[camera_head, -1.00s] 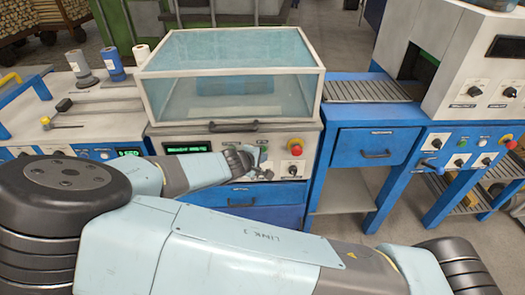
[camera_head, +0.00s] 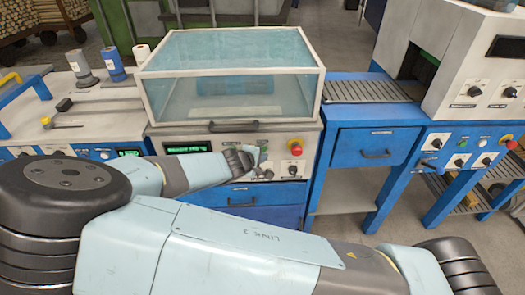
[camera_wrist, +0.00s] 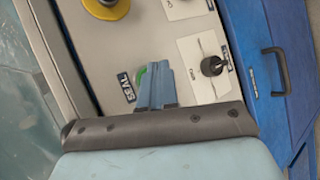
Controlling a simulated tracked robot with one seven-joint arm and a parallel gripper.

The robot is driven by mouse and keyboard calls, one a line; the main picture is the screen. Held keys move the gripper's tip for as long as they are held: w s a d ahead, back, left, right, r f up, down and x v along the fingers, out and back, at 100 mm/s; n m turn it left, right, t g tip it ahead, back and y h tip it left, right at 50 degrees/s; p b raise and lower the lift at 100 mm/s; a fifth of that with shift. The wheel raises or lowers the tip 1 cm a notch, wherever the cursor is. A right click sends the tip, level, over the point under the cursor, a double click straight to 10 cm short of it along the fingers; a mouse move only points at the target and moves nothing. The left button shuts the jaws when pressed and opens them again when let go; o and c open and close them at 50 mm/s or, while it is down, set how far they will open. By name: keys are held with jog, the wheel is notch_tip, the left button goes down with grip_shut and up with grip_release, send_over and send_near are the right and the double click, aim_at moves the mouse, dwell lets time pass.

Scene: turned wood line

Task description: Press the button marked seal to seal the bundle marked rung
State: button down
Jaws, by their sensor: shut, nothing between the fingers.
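The sealing machine has a closed clear hood (camera_head: 180,105) on its top. A blue bundle (camera_head: 235,86) shows through the hood; I cannot read a mark on it. My gripper (camera_head: 262,153) is shut and empty at the machine's front panel, below the hood handle. In the wrist view, my gripper's fingertips (camera_wrist: 155,68) are over a green button (camera_wrist: 140,76) and hide part of it. A small dark label (camera_wrist: 125,87) sits beside the button; its text looks like "SEAL". I cannot tell for certain whether the fingertips touch the button.
A red-topped knob (camera_head: 295,147) and a black dial (camera_head: 292,170) are right of my gripper. In the wrist view, a black switch (camera_wrist: 212,66) is close by. A blue drawer unit (camera_head: 376,148) and a roller conveyor (camera_head: 365,90) stand to the right.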

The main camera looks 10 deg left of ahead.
jog(key=shift+w, duration=0.15)
jog(key=shift+w+r, duration=0.1)
jog(key=shift+w, duration=0.15)
jog(key=shift+w+a, duration=0.15)
jog(key=shift+w, duration=0.2)
dwell(0.9)
jog(key=shift+s, duration=0.2)
jog(key=shift+s+d, duration=0.2)
jog(key=shift+s, duration=0.35)
jog(key=shift+s, duration=0.15)
jog(key=s, duration=0.2)
jog(key=s+d, duration=0.1)
jog(key=s, duration=0.1)
jog(key=shift+s+d, duration=0.1)
jog(key=shift+s, duration=0.2)
dwell(0.3)
jog(key=shift+d, duration=0.1)
dwell(0.5)
